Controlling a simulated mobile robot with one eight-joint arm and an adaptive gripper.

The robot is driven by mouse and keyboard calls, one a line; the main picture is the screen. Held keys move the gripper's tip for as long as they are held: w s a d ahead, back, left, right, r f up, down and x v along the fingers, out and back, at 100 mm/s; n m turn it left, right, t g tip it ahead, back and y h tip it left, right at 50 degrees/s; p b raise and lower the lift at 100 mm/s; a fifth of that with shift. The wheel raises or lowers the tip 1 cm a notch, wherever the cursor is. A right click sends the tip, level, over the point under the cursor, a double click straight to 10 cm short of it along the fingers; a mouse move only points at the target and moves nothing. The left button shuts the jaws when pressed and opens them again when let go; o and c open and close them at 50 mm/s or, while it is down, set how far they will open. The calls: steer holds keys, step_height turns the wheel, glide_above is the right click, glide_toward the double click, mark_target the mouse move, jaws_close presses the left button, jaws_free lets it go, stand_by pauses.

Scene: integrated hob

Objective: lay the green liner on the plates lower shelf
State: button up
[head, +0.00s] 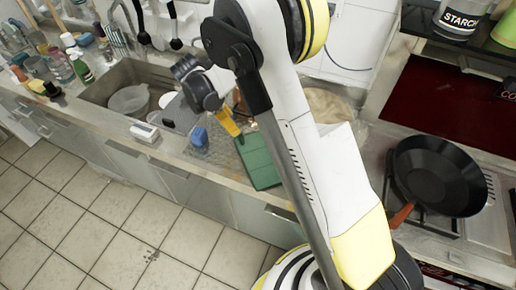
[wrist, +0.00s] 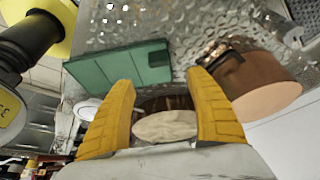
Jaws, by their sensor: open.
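The green liner (head: 260,162) is a flat dark green rectangle lying on the worktop, right of the sink and partly behind my arm. In the wrist view the green liner (wrist: 118,68) lies on the dimpled metal surface, beyond the left finger. My gripper (head: 236,136) has yellow fingers and hangs just left of the liner's far edge in the head view. In the wrist view my gripper (wrist: 163,80) is open, with nothing held between its fingers. I cannot make out the plates lower shelf in either view.
A blue sponge-like block (head: 199,137) and a white box (head: 144,132) sit by the sink (head: 95,95). A black pan (head: 440,178) stands on the hob at right. A copper pot (wrist: 250,75) and a beige round thing (wrist: 165,126) are near the fingers.

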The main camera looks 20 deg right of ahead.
mark_target(241, 135)
steer(key=b+x, duration=0.2)
steer(key=x, duration=0.3)
steer(key=shift+a+f, duration=0.15)
steer(key=b+x, duration=0.2)
steer(key=x, duration=0.3)
steer(key=shift+f+b, duration=0.2)
steer(key=shift+b, duration=0.15)
steer(key=shift+r, duration=0.1)
jaws_close()
